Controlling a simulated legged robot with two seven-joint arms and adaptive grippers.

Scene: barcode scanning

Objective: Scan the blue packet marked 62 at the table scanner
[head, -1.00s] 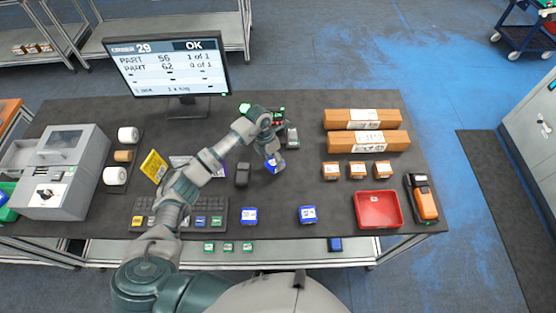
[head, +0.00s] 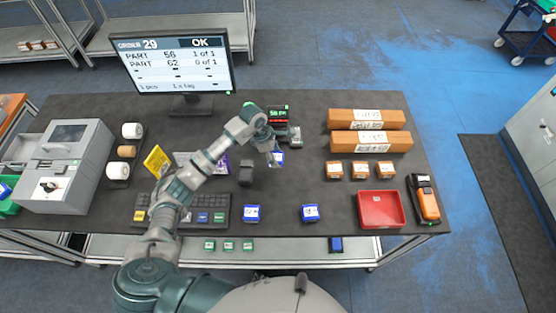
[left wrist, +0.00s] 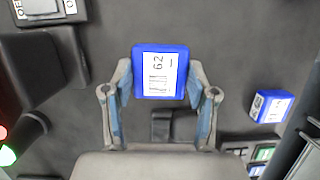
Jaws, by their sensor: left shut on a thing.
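My left gripper (left wrist: 160,105) is shut on a blue packet (left wrist: 160,72) whose white label reads 62 with a barcode. In the head view the held packet (head: 279,158) is above the table, at the end of my left gripper (head: 275,150). Beyond it is a dark device with a lit green display (head: 279,112). Red and green lights (left wrist: 6,152) and a dark rounded part show at the left of the left wrist view; I cannot tell whether these belong to the table scanner. My right gripper is not in view.
Two blue packets, one left (head: 252,213) and one right (head: 310,213), lie near the front edge. A black block (head: 246,172) stands left of the gripper. A monitor (head: 172,62) lists part 62 as 0 of 1. Right are long brown boxes (head: 366,119) and a red tray (head: 380,222).

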